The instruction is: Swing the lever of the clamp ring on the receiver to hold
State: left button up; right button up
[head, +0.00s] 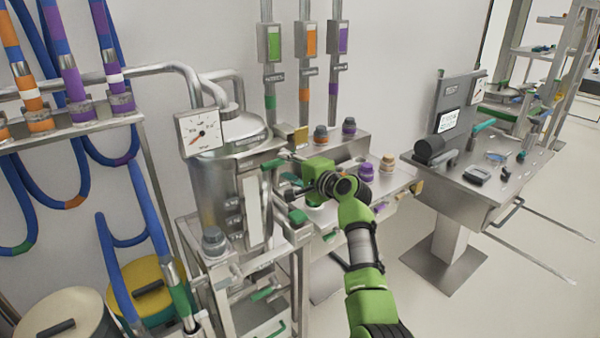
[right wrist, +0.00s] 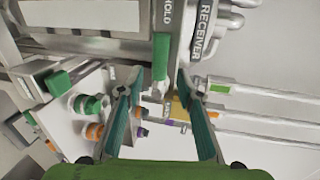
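The receiver (head: 222,185) is a steel vessel with a round lid, left of centre in the head view. Its label plate (right wrist: 206,32) reads RECEIVER in the right wrist view, beside a HOLD plate (right wrist: 167,14). A lever with a green grip (right wrist: 161,56) shows there; a green grip (head: 274,163) is also at the vessel's right in the head view. My right gripper (right wrist: 158,78) is open, its fingertips on either side of the green grip's end with gaps visible. In the head view the right gripper (head: 294,184) is just right of the receiver, fingertips partly hidden. My left gripper is out of view.
A dial gauge (head: 198,132) is on the receiver's left. A steel bench (head: 385,180) with capped fittings stands behind my right gripper. Blue hoses (head: 105,250) hang at left. A separate workstation (head: 470,190) stands at right, with open floor before it.

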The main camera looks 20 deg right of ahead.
jog(key=v, duration=0.6)
jog(key=shift+s+d, duration=0.1)
jog(key=shift+s, duration=0.05)
